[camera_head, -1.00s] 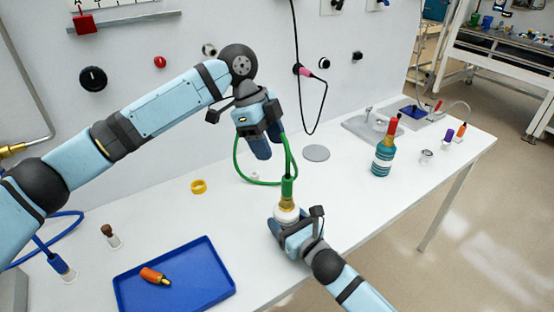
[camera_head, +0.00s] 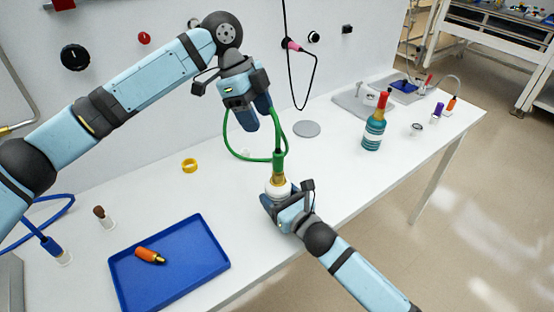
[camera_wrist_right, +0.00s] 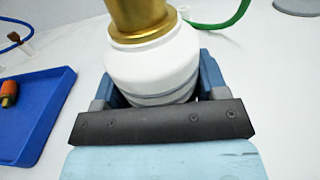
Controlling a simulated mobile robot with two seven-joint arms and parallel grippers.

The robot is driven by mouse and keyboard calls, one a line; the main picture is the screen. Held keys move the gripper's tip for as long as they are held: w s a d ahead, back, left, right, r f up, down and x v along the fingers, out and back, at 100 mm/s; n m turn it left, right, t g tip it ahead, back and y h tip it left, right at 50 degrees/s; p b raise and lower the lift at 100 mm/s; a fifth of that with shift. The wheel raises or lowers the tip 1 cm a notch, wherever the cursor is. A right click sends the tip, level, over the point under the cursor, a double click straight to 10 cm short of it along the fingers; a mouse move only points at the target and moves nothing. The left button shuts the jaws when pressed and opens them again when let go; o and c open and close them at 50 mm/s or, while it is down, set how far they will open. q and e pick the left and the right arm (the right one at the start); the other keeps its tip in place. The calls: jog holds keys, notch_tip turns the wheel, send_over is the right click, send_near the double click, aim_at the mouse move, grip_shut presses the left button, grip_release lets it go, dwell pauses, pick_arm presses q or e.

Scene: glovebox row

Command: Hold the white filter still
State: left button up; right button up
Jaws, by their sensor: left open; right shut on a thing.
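The white filter (camera_wrist_right: 155,68) stands between the fingers of my right gripper (camera_wrist_right: 152,92), which is shut on it. In the head view the white filter (camera_head: 278,190) shows just above my right gripper (camera_head: 277,197), with a brass fitting (camera_head: 278,179) on top. A green connector (camera_head: 279,160) sits above the brass fitting, and a green hose (camera_head: 229,140) loops from it up towards my left gripper. My left gripper (camera_head: 257,117) is open and empty, above and to the left of the green connector. The filter's underside is hidden by my right gripper.
A blue tray (camera_head: 217,262) with an orange and brass piece (camera_head: 150,256) lies at the front left. A yellow ring (camera_head: 190,165) and a grey disc (camera_head: 306,129) lie on the white table. A teal bottle (camera_head: 373,135) stands to the right.

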jog(key=o, duration=1.1)
jog(key=shift+d, duration=0.1)
jog(key=v, duration=1.2)
